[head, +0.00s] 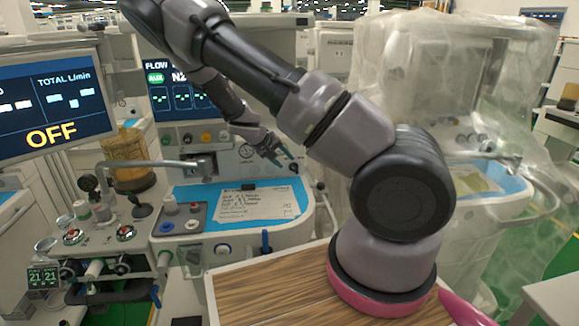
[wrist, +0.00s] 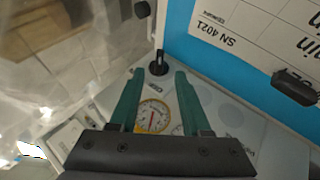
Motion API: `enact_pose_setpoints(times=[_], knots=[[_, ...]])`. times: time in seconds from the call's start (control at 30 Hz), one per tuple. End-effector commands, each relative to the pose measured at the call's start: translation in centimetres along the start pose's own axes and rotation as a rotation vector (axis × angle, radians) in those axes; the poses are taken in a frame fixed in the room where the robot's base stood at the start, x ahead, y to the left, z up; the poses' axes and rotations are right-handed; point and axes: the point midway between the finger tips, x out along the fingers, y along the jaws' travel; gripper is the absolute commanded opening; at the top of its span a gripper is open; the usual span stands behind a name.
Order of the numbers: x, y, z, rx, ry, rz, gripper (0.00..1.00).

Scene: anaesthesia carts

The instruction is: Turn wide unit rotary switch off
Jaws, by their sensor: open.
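A black rotary switch (wrist: 158,64) sits on a light panel in the wrist view, beside the blue surface. My gripper (wrist: 160,74) is open, with its two green fingers apart. In the picture, the switch lies between and just beyond the fingertips. Nothing is held, and I cannot tell whether a finger touches the switch. In the head view, my gripper (head: 280,156) is in front of the middle unit's upright panel, above its blue work surface (head: 187,205). The switch is not clear in that view.
A round gauge with a red needle (wrist: 152,116) lies between the fingers in the wrist view. A clipboard with a paper sheet (head: 250,207) lies on the blue surface. A screen at left (head: 50,105) reads OFF. A plastic-draped unit (head: 450,85) stands at right.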

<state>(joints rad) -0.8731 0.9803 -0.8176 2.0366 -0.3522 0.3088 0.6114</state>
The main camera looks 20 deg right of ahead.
Motion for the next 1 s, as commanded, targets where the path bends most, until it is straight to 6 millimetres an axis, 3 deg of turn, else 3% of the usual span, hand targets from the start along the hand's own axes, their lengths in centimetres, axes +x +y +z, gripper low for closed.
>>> enact_pose_setpoints(times=[0.1, 0.27, 0.83, 1.0], knots=[[-2.2, -0.1, -0.1, 0.001, 0.003, -0.003, 0.47], [-3.8, 0.0, 0.0, 0.0, 0.0, -0.001, 0.47], [-4.2, 0.2, 0.1, 0.01, -0.008, -0.009, 0.47], [-5.6, 1.4, 1.0, 0.08, -0.071, -0.091, 0.47]])
